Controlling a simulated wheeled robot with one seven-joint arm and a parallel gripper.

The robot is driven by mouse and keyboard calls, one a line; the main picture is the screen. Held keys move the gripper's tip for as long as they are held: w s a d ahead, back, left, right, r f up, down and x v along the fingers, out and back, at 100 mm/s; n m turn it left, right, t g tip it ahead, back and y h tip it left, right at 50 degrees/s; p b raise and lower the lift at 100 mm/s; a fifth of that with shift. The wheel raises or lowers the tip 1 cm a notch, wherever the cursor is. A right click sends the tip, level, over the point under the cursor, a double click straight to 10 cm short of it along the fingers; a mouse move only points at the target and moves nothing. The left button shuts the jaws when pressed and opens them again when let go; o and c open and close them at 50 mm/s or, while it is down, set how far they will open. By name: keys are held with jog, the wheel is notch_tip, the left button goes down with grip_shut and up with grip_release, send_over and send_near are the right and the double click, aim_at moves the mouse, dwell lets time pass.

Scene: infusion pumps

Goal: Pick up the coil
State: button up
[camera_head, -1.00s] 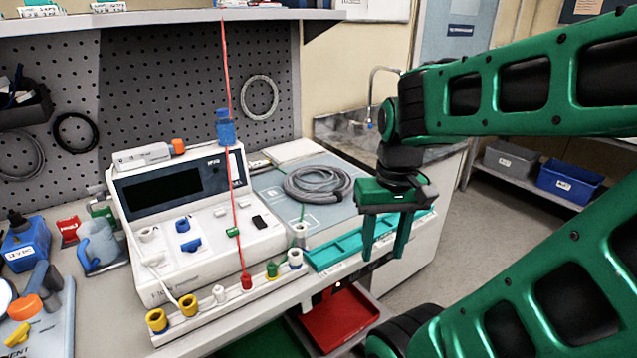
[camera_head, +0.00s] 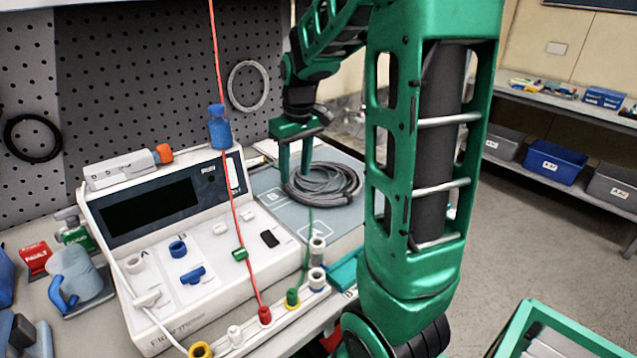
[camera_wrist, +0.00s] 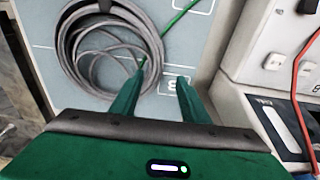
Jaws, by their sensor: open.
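A grey coil of tubing (camera_head: 325,184) lies on the blue-grey mat (camera_head: 268,187) to the right of the white pump. My gripper (camera_head: 296,172) is open and empty, with its fingers pointing down at the coil's left side. In the wrist view, the coil (camera_wrist: 66,50) shows at upper left, its right edge lying between my two fingertips (camera_wrist: 162,75). One finger overlaps the coil and the other is over the mat beside it. I cannot tell how far the tips are above the mat.
The white pump (camera_head: 185,235) with a thin red line stands left of the mat. A row of coloured ports (camera_head: 292,297) runs along the front. A thin green line (camera_wrist: 178,18) crosses near the coil. A pegboard (camera_head: 150,80) with hanging coils rises behind. A teal tray (camera_head: 345,272) is partly hidden by my arm.

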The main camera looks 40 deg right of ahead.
aim_at(297, 190)
jog(key=shift+w+d+f, duration=0.1)
jog(key=shift+d+f, duration=0.05)
jog(key=shift+f, duration=1)
jog(key=shift+w+d+f, duration=0.15)
jog(key=shift+f, duration=1)
jog(key=shift+w+d+f, duration=0.1)
jog(key=shift+d+f, duration=0.05)
jog(key=shift+f, duration=1)
grip_shut()
